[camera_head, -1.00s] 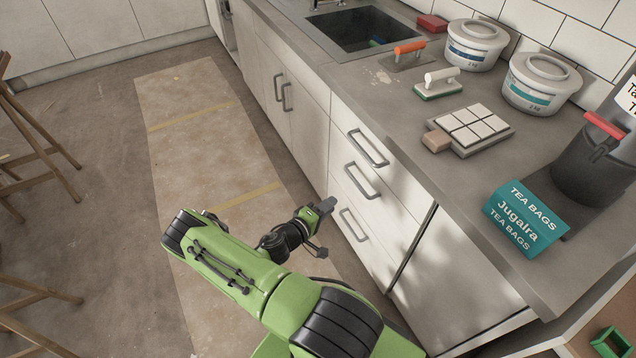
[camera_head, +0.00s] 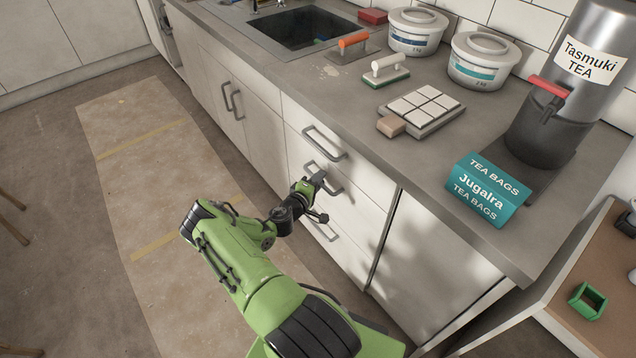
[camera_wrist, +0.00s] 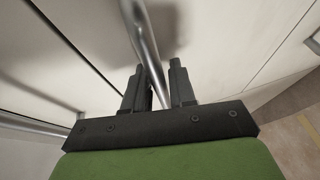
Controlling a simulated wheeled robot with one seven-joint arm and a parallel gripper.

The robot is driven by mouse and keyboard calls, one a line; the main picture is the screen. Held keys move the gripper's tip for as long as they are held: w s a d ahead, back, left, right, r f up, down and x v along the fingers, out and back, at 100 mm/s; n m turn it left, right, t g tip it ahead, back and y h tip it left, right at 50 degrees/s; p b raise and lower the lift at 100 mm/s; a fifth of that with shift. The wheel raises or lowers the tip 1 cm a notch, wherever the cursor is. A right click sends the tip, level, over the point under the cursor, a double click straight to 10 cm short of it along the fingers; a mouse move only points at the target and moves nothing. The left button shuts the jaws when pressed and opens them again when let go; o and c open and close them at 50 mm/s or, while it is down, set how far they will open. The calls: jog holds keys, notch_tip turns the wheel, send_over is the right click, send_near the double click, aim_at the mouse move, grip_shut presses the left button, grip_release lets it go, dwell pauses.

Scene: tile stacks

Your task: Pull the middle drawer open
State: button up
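The middle drawer (camera_head: 355,208) is a pale front in the counter's stack of three drawers, and it looks closed. Its grey bar handle (camera_head: 335,188) is partly covered by my gripper (camera_head: 318,180). In the wrist view the handle (camera_wrist: 146,42) runs down from the top towards the gap between my two black fingers (camera_wrist: 160,84). The fingers stand apart, one on each side of the bar's lower end. I cannot tell whether either touches it.
The top drawer handle (camera_head: 325,143) is just above my gripper, and the bottom drawer handle (camera_head: 319,231) is below it. The counter (camera_head: 430,155) overhangs the drawers. The floor (camera_head: 60,250) in front of the drawers is clear.

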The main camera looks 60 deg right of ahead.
grip_shut()
